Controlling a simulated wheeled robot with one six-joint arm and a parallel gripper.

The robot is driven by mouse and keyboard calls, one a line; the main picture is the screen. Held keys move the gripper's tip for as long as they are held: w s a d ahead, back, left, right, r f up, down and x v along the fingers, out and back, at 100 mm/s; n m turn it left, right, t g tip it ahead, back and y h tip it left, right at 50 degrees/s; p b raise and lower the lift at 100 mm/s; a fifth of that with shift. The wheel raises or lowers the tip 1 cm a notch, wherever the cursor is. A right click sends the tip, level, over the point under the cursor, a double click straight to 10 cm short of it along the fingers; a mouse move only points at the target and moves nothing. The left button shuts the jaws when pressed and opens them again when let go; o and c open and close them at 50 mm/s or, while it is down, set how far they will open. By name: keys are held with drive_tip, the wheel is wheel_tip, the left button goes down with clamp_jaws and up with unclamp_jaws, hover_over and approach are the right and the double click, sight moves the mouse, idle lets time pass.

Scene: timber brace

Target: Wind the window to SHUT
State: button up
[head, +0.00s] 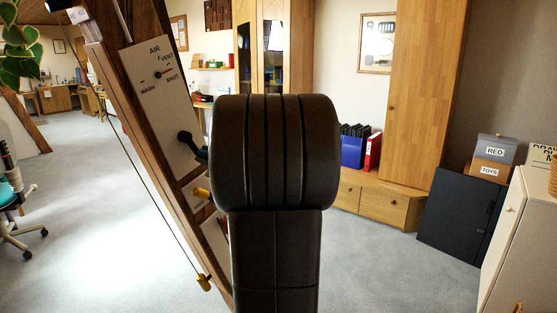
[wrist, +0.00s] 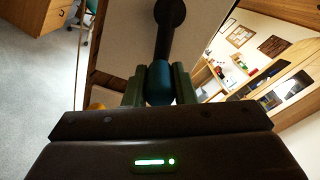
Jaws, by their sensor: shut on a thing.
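Below the dial is a dark crank (head: 186,138). In the wrist view the crank arm (wrist: 168,35) runs down from its round hub to a teal knob (wrist: 159,94). My gripper (wrist: 159,78) is shut on this knob, one green finger on each side. In the head view my dark arm hides the gripper and part of the knob.
A wooden cabinet (head: 378,207) stands behind, with a white cabinet (head: 515,240) at right. The carpet at left is open.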

drive_tip(key=o, duration=1.2)
drive_tip(key=shift+p, duration=0.3)
drive_tip(key=b+v, duration=0.1)
drive_tip(key=v, duration=0.6)
drive_tip(key=shift+s, duration=0.2)
drive_tip(key=shift+d, duration=0.15)
drive_tip(key=p+x, duration=0.1)
drive_tip(key=x, duration=0.6)
drive_tip(key=shift+w+a, duration=0.15)
drive_tip(key=shift+a, duration=0.05)
drive_tip(key=shift+w+r, duration=0.1)
